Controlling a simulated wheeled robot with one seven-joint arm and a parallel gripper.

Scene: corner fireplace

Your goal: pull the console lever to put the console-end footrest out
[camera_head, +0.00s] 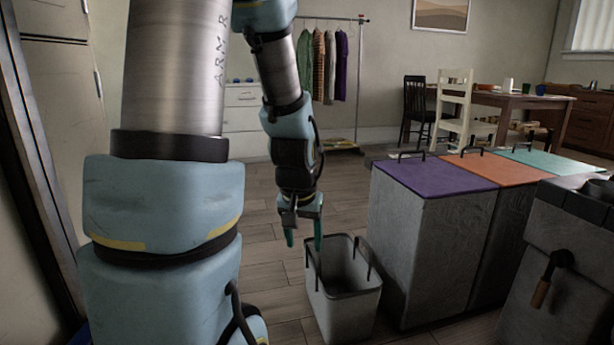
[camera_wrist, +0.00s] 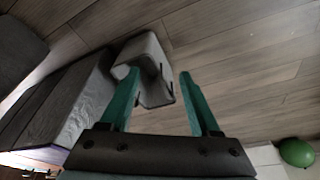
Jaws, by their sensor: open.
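The console (camera_head: 570,285) is a grey block at the right edge, with dark recesses in its top. The console lever (camera_head: 545,279) sticks out of its front-left face, a black crank with a wooden grip hanging down. I cannot make out a footrest. My gripper (camera_head: 303,240) hangs open and empty, pointing down, well to the left of the lever. Its teal fingers are apart in the wrist view (camera_wrist: 159,74). The lever cannot be made out in the wrist view.
An open grey bin (camera_head: 342,312) stands on the floor just below and right of my gripper. A grey block with purple (camera_head: 425,178), orange (camera_head: 475,169) and teal (camera_head: 545,160) tops lies between gripper and console. Floor (camera_head: 265,235) left of the bin is clear. A green round object (camera_wrist: 297,152) shows in the wrist view.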

